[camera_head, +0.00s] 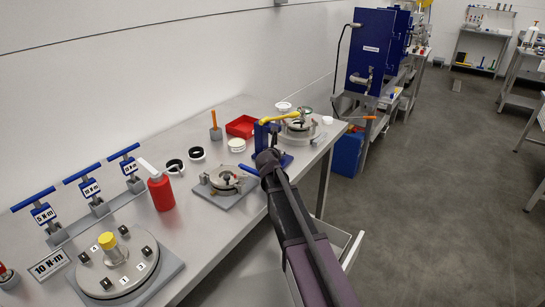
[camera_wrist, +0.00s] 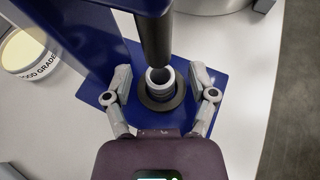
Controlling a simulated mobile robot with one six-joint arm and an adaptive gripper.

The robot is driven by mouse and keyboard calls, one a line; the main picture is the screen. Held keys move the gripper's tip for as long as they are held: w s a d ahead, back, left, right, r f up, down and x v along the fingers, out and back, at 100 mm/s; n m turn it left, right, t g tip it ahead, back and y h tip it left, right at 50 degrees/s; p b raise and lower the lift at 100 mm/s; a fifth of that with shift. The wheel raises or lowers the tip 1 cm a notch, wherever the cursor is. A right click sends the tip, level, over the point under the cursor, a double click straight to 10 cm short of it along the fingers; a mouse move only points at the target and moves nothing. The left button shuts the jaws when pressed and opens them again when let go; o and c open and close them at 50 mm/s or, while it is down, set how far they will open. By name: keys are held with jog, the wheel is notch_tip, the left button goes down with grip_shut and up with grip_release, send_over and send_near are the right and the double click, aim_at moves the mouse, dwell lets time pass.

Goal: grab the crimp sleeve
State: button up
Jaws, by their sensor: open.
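In the wrist view a short silver-grey ring-shaped sleeve (camera_wrist: 160,76), taken to be the crimp sleeve, stands upright on a dark round seat (camera_wrist: 162,101) on the blue base of a press (camera_wrist: 233,92). The press's dark ram (camera_wrist: 154,38) hangs just above and behind it. My gripper (camera_wrist: 160,74) is open, with one finger on each side of the sleeve and a visible gap to both. In the head view the blue press (camera_head: 262,134) stands at the bench's right part; my arm hides the sleeve and most of my gripper there.
A white tin (camera_wrist: 24,49) stands left of the press. On the bench (camera_head: 205,252) are a round clamp fixture (camera_head: 225,179), a red bin (camera_head: 242,126), a red bottle (camera_head: 160,192) and several blue T-handled tools. Open floor (camera_head: 440,200) lies to the right.

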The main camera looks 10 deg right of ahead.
dwell(0.5)
jog(key=c, duration=1)
jog(key=shift+r, duration=0.15)
jog(key=shift+r+p, duration=0.7)
jog(key=shift+p, duration=0.15)
jog(key=s+d, duration=1.2)
jog(key=shift+s+d, duration=0.35)
jog(key=shift+d, duration=0.05)
jog(key=shift+f, duration=0.1)
